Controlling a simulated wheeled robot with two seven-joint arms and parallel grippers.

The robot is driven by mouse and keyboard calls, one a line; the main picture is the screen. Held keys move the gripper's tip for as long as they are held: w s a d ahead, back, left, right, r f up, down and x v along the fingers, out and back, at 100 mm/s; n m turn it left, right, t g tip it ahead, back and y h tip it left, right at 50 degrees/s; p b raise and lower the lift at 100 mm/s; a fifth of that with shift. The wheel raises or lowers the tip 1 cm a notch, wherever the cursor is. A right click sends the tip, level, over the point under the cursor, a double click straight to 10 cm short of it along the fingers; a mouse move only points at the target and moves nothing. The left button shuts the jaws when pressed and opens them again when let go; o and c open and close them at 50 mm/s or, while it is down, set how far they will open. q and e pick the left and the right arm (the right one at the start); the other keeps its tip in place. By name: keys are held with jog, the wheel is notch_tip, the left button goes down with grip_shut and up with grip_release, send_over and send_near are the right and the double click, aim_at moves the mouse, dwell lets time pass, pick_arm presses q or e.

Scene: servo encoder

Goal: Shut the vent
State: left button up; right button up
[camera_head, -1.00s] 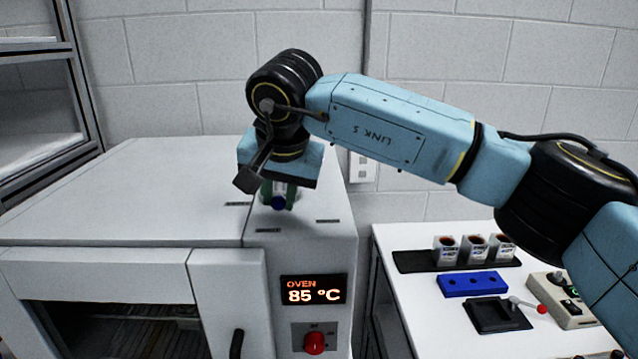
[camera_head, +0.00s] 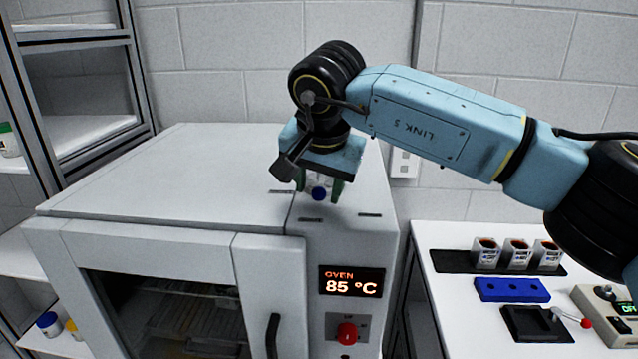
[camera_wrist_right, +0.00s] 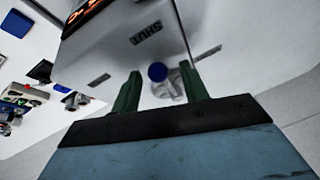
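The vent on the oven's top panel has a pale grey hub (camera_wrist_right: 170,91) and a blue-tipped handle (camera_wrist_right: 157,72). In the right wrist view, the blue tip lies on the side of the hub toward the SHUT label (camera_wrist_right: 146,36). In the head view, the blue tip (camera_head: 319,194) faces the oven's front. My right gripper (camera_head: 318,190) is low over the vent. Its green fingers (camera_wrist_right: 160,70) stand apart, one on each side of the handle, with gaps visible. The gripper partly hides the hub in the head view. My left gripper is not in view.
The oven (camera_head: 180,180) has an 85 °C display (camera_head: 351,283) and a red knob (camera_head: 347,333) on its front. A white bench (camera_head: 450,300) at right holds cups, a blue block (camera_head: 512,290) and a control box. Shelves (camera_head: 90,130) stand at left.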

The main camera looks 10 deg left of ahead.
jog(key=shift+r, duration=0.1)
jog(key=b+v, duration=0.1)
jog(key=v, duration=1.2)
jog(key=shift+s, duration=0.15)
